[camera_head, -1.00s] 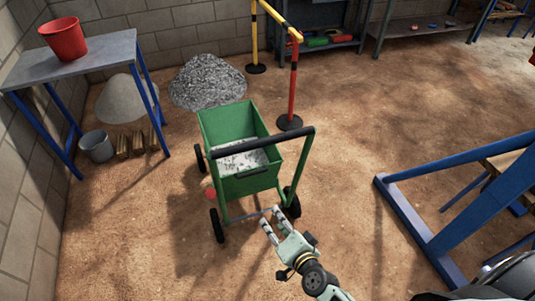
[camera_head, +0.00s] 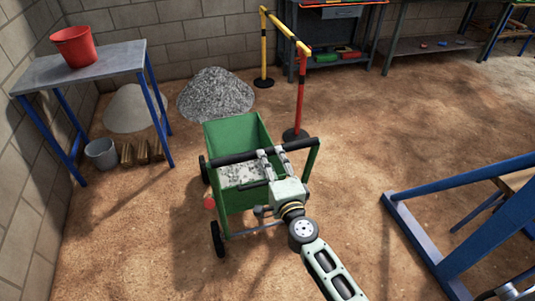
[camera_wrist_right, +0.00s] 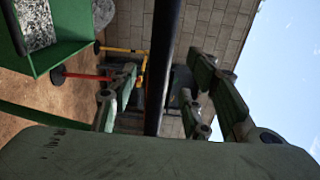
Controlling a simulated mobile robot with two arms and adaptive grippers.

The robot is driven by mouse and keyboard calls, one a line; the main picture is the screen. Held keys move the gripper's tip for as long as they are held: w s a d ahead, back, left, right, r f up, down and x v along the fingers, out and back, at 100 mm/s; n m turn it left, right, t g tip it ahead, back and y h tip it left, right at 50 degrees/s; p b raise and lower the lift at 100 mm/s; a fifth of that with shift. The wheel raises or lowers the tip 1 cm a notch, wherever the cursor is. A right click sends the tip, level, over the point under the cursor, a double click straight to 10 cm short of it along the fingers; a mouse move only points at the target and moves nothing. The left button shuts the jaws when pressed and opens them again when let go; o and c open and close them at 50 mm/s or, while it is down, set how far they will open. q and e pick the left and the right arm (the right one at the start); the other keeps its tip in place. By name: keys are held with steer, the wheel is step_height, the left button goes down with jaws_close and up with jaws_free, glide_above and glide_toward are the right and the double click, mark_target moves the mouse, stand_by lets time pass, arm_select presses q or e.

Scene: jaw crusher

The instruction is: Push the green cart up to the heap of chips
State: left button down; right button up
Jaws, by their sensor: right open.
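The green cart (camera_head: 238,133) stands on the dirt floor with pale chips in its tray. Its black handle bar (camera_head: 234,157) runs across the near side. The grey heap of chips (camera_head: 215,92) lies just beyond the cart, toward the back wall; the cart's far edge partly covers its foot, so the exact gap is hard to judge. My right gripper (camera_head: 271,160) is at the handle bar, right of its middle. In the right wrist view the bar (camera_wrist_right: 163,60) runs between the two spread fingers (camera_wrist_right: 163,95). My left gripper is not in view.
A yellow and red barrier (camera_head: 298,85) stands right of the heap, its near post close to the cart. At left are a table with a red bucket (camera_head: 75,46), a paler heap (camera_head: 130,108) and a grey bucket (camera_head: 101,153). A blue frame (camera_head: 430,225) stands at right.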

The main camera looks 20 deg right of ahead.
mark_target(268, 155)
steer(key=w, duration=0.5)
steer(key=shift+w, duration=0.1)
jaws_close()
stand_by(0.3)
stand_by(0.4)
